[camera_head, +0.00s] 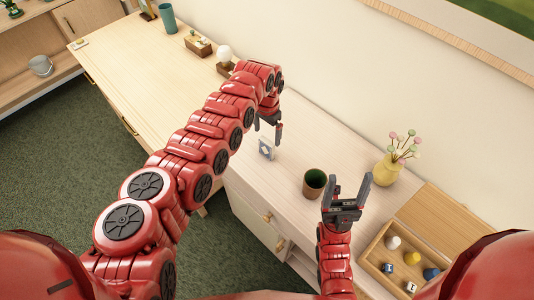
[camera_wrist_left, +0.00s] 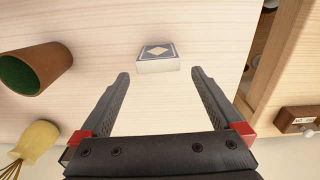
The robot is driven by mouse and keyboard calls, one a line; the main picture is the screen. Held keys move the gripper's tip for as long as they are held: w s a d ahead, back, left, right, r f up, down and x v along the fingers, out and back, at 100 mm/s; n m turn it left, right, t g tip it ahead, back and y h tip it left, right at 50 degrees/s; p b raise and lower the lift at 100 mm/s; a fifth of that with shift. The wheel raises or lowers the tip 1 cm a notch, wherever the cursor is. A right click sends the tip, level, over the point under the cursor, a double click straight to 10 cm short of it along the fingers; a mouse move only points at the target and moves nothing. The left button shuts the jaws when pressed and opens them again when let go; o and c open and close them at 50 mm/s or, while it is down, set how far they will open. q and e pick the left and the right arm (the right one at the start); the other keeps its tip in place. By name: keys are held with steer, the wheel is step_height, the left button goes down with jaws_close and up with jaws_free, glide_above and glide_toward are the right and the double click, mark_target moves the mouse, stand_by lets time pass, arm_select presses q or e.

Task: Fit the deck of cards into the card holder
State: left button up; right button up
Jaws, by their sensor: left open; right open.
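The deck of cards (camera_head: 265,149), a small box with a blue face and a pale diamond, is on the pale wooden cabinet top. It also shows in the left wrist view (camera_wrist_left: 158,61), just past and between the fingertips. My left gripper (camera_head: 268,127) is open and empty, with its fingers pointing toward the deck; the left wrist view shows its spread fingers (camera_wrist_left: 160,74). My right gripper (camera_head: 347,183) is open and empty, pointing up the picture beside the green cup. I cannot tell for sure which thing is the card holder.
The left tabletop is mostly clear.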

mark_target(266, 141)
arm_select(q)
steer(key=shift+s+f, duration=0.1)
steer(key=shift+f, duration=0.55)
step_height(266, 141, down, 4)
steer(key=shift+s+f+b, duration=0.15)
steer(key=shift+b, duration=1.1)
steer(key=c, duration=1.3)
steer(key=shift+a+r, duration=0.1)
steer(key=shift+r, duration=0.1)
